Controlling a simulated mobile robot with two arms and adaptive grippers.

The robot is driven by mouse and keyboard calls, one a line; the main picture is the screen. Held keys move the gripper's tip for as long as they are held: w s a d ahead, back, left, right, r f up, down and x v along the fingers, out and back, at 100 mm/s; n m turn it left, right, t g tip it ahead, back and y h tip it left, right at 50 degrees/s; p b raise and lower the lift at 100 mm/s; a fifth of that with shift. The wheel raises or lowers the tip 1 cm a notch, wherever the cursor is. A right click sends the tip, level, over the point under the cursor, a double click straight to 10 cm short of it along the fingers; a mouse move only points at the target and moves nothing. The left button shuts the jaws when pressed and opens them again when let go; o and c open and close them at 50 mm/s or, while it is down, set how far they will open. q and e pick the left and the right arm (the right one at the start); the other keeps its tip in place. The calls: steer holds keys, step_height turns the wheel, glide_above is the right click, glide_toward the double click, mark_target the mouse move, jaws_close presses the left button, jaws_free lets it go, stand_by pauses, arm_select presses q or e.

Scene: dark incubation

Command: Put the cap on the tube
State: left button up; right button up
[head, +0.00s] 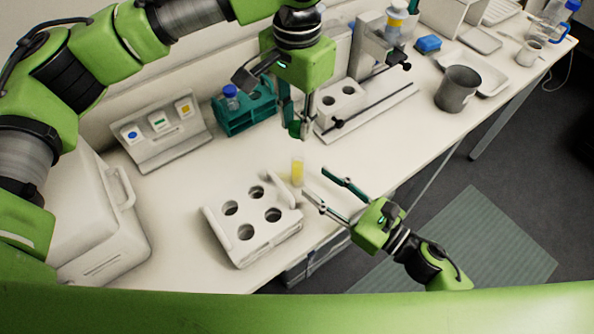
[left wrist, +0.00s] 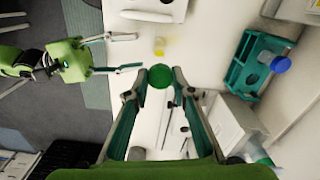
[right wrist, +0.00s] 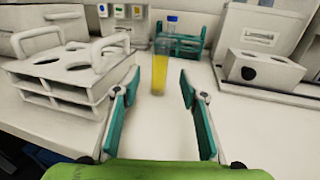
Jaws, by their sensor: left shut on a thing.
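The tube (head: 297,171) is clear, holds yellow liquid and stands upright and open on the bench. It also shows in the left wrist view (left wrist: 159,47) and the right wrist view (right wrist: 159,70). My left gripper (head: 299,128) points down, shut on the green cap (left wrist: 160,76), and holds it above the bench, behind the tube in the head view. My right gripper (head: 315,182) is open and low, its fingers pointing toward the tube. In the right wrist view the tube appears between and just beyond the fingertips, apart from them.
A white rack (head: 250,253) with several empty holes stands left of the tube. Behind are a teal rack (head: 240,124) with a blue-capped tube (head: 231,97), a sign stand (head: 162,150) and a white two-hole block (head: 339,108). A grey beaker (head: 457,90) stands right. Bench is clear around the tube.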

mark_target(298, 168)
steer(key=x, duration=0.7)
jaws_close()
